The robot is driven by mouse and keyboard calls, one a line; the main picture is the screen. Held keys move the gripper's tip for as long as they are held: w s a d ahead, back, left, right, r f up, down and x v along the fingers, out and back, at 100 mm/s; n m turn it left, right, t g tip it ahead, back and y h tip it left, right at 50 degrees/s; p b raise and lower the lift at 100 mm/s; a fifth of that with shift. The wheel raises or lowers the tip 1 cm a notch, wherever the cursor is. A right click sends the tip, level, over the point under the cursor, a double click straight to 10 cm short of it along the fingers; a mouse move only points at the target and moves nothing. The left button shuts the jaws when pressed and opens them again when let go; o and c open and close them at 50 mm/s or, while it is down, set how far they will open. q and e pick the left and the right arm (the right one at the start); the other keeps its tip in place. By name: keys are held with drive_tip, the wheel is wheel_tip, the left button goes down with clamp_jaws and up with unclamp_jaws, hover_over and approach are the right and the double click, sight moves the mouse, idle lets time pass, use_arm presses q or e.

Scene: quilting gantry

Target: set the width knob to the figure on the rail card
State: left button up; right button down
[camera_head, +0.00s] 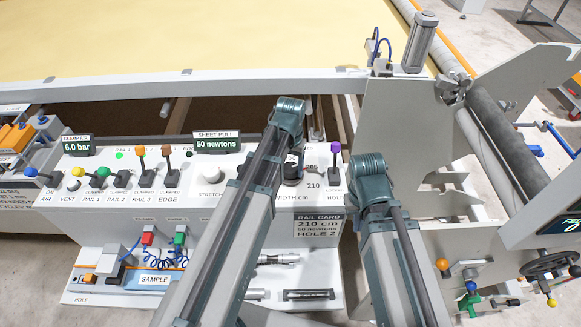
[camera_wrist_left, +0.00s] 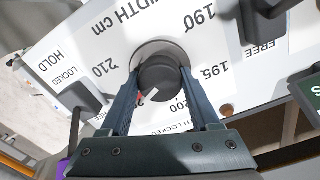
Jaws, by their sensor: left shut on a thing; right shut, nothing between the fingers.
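The dark width knob (camera_wrist_left: 160,82) sits on the white panel in the left wrist view, with 190, 195, 200 and 210 around it. My left gripper (camera_wrist_left: 157,95) is shut on the knob, one finger on each side. In the head view the knob (camera_head: 292,175) is partly hidden by my left arm. The rail card (camera_head: 318,226) reads 210 cm, 50 newtons, HOLE 2. My right arm shows, but its fingertips are hidden.
A purple-topped lever (camera_head: 335,147) stands right of the knob. A white sheet pull knob (camera_head: 209,174) and several coloured levers stand to the left. Displays read 6.0 bar and 50 newtons (camera_head: 217,143). A lower shelf holds a blue SAMPLE block (camera_head: 153,280).

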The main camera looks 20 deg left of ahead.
sight(291, 167)
use_arm(q)
drive_tip(key=m, duration=0.5)
drive_tip(key=shift+m, duration=0.3)
drive_tip(key=m, duration=0.4)
drive_tip(key=shift+m, duration=0.6)
drive_tip(key=o, duration=1.4)
drive_tip(key=shift+c, duration=0.2)
wheel_tip(291, 167, up, 14)
drive_tip(key=p, duration=1.4)
drive_tip(key=shift+f, duration=0.15)
